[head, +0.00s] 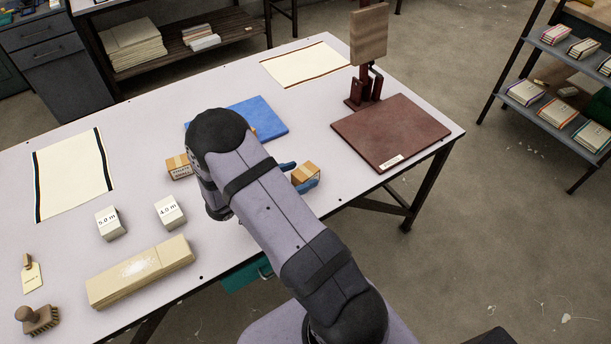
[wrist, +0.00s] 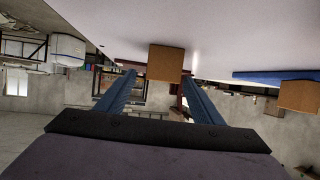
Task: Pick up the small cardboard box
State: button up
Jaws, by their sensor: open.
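A small cardboard box (head: 307,171) with a lighter tape band sits on the white table (head: 330,100), right of my arm in the head view. My gripper (head: 300,176) is open with its blue fingers on either side of this box. In the wrist view the same box (wrist: 166,60) shows between the tips of my gripper (wrist: 158,76), closer to the right finger. I cannot tell whether a finger touches it. A second cardboard box (head: 179,166) with printing lies left of my arm.
A brown board (head: 400,130) and a stand with a wooden block (head: 369,35) are on the right. Two white numbered blocks (head: 110,222), a long folded beige stack (head: 140,270), a brush (head: 37,320) and a bordered cloth (head: 73,173) lie on the left.

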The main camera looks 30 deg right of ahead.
aim_at(314, 168)
jog(key=shift+p+x, duration=0.8)
jog(key=shift+x, duration=2.9)
jog(key=shift+w, duration=0.15)
jog(key=shift+r, duration=0.1)
jog(key=c, duration=1.3)
